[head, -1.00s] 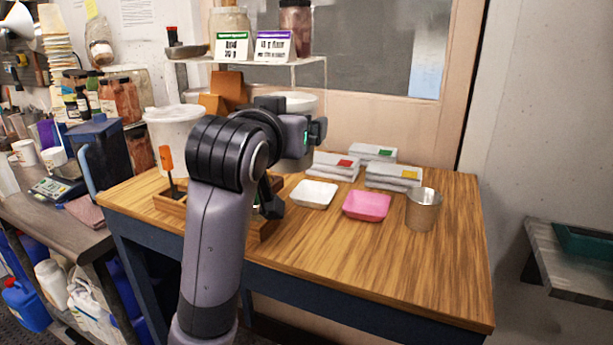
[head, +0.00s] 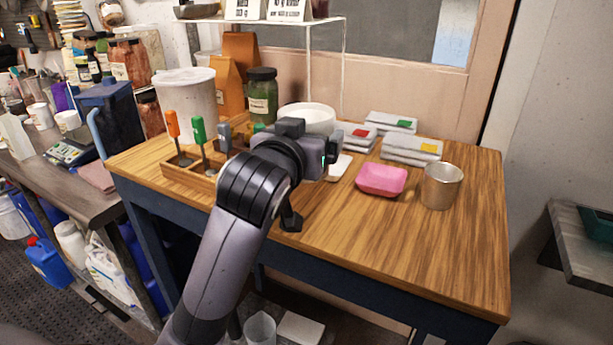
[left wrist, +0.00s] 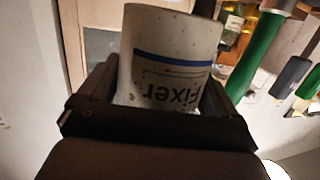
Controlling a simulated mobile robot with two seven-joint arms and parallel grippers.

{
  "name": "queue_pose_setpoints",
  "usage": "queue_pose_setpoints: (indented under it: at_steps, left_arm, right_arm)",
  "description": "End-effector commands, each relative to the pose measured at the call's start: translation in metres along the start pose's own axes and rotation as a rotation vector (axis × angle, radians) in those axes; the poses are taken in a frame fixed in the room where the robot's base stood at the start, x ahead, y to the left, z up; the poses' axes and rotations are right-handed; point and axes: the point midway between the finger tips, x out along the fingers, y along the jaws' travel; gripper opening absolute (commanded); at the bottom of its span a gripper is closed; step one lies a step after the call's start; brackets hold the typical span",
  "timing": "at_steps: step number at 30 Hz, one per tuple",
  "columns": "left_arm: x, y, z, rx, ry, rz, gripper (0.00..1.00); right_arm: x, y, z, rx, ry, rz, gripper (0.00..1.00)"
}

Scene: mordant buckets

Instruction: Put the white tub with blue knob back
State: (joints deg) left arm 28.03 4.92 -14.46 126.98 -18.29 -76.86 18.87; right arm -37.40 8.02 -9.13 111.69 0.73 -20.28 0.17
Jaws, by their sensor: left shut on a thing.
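My left gripper (left wrist: 155,112) is shut on a white speckled tub (left wrist: 170,50) in the left wrist view. The tub has a blue band and the word "Fixer", which reads upside down there. No blue knob shows on its visible side. In the head view my left wrist is above the front middle of the wooden table (head: 400,250), with a dark gripper part (head: 290,220) low beneath it. The held tub is hidden there behind my arm. My right gripper is not in view.
A wooden rack (head: 180,178) left of my wrist holds orange, green (head: 198,130) and grey handled tools. Behind stand a white bucket (head: 187,92), a green jar (head: 262,95) and a white bowl (head: 308,117). A pink dish (head: 382,180) and metal cup (head: 441,186) are right.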

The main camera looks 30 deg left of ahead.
Motion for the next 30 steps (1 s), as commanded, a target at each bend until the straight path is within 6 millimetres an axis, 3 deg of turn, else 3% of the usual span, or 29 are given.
queue_pose_setpoints:
  at_steps: [3,17,30]
  left_arm:
    - [0.003,0.0,0.022,0.004,-0.004,0.0,0.52]
    - [0.011,0.0,0.07,0.003,-0.002,-0.001,0.52]
    - [0.012,0.0,0.078,0.0,0.001,0.0,0.52]
  right_arm:
    - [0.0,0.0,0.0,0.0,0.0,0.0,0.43]
    - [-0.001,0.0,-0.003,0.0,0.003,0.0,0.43]
    - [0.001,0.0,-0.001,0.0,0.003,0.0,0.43]
